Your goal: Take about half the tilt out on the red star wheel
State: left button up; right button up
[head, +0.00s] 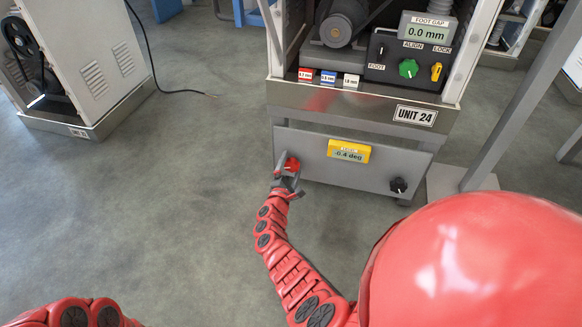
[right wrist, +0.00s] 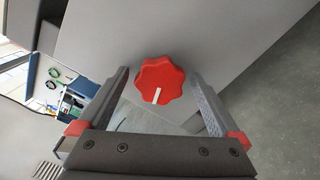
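The red star wheel (head: 291,165) is at the left end of the grey front panel (head: 230,20) of Unit 24, low on the machine. My right gripper (head: 285,176) is at it in the head view. In the right wrist view, the wheel (right wrist: 161,80) shows a white mark pointing down and slightly left. The fingers of my right gripper (right wrist: 160,82) are open on either side of it, with a gap visible at both sides. A yellow-framed display (head: 349,151) on the panel reads -0.4 deg. My left gripper is out of view.
A black knob (head: 398,185) is at the panel's right end. Above are a foot gap display (head: 428,29) reading 0.0 mm, a green knob (head: 408,68) and a yellow lock switch (head: 436,72). A grey post (head: 520,85) stands at right.

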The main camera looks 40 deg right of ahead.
jog(key=shift+n, duration=0.3)
jog(key=n, duration=0.9)
jog(key=shift+n, duration=0.3)
jog(key=shift+r+n+p, duration=0.1)
jog(key=shift+n+p, duration=0.2)
jog(key=shift+n, duration=0.7)
jog(key=n+p, duration=0.1)
jog(key=n, duration=0.2)
jog(key=shift+s+d+n, duration=0.1)
jog(key=shift+d+n, duration=0.05)
jog(key=shift+n, duration=0.25)
jog(key=shift+f+n, duration=0.2)
jog(key=shift+n, duration=1.5)
jog(key=shift+n, duration=0.3)
